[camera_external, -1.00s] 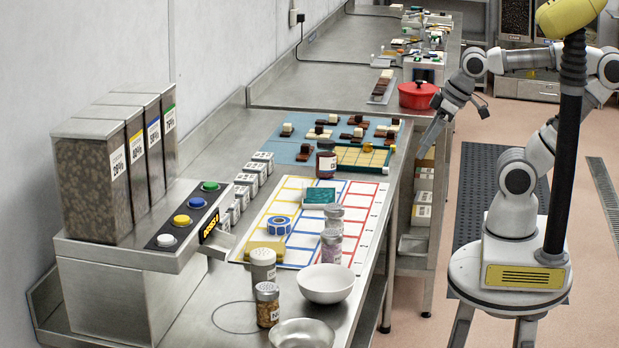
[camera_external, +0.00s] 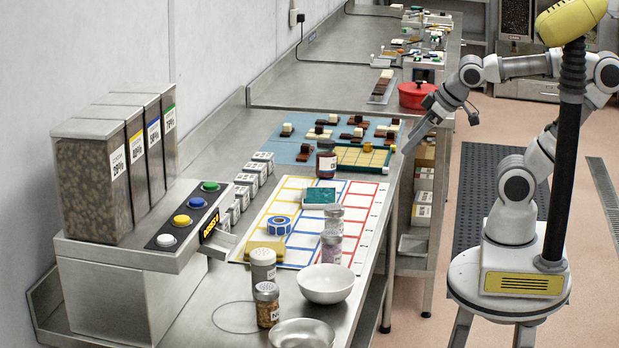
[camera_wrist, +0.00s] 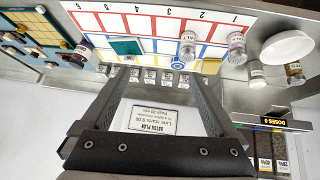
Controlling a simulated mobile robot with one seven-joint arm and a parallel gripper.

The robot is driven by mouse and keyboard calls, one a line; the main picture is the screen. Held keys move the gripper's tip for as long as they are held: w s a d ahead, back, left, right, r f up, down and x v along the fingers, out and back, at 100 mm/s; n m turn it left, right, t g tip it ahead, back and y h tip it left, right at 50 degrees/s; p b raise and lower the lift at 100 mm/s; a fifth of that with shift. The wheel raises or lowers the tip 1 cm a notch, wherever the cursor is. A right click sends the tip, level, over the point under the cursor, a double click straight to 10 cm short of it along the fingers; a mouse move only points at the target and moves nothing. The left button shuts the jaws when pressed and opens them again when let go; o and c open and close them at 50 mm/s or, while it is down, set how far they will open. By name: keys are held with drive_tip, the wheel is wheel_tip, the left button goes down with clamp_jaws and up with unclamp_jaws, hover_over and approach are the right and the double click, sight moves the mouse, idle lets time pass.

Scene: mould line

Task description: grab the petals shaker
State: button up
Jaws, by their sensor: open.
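The likely petals shaker (camera_external: 331,248) is a clear jar with purple-pink contents and a silver lid, upright on the right side of the coloured grid board. It also shows in the wrist view (camera_wrist: 237,46); its label is not readable. A similar paler shaker (camera_external: 333,219) stands right behind it, and in the wrist view (camera_wrist: 188,44) it is apart to the left. My gripper (camera_external: 408,150) is above the counter's right edge, well away from the shakers. In the wrist view my gripper (camera_wrist: 156,77) is open, with nothing between its fingers.
A white bowl (camera_external: 326,284), a metal bowl (camera_external: 302,336), a grey-lidded shaker (camera_external: 262,266) and a nut-filled shaker (camera_external: 267,306) stand nearer the front. A dark brown jar (camera_external: 326,160) stands behind the grid board (camera_external: 352,224).

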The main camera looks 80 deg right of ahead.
drive_tip(key=w+d+f+t+h+b, duration=0.1)
drive_tip(key=w+d+t+h+b, duration=0.15)
drive_tip(key=w+d, duration=0.2)
drive_tip(key=n+y+b, duration=0.9)
drive_tip(key=y+b, duration=0.4)
drive_tip(key=b, duration=0.1)
approach(322, 250)
drive_tip(key=p+x, duration=0.2)
drive_tip(key=p, duration=0.1)
drive_tip(key=shift+w+a+f, duration=0.1)
drive_tip(key=shift+w+a, duration=0.1)
drive_tip(key=shift+w, duration=0.05)
drive_tip(key=shift+x, duration=1.1)
drive_tip(key=b+x, duration=0.3)
drive_tip(key=x, duration=0.2)
drive_tip(key=shift+s+f, duration=0.1)
drive_tip(key=shift+f, duration=0.05)
drive_tip(key=shift+w+a+b, duration=0.25)
drive_tip(key=shift+a+b, duration=0.05)
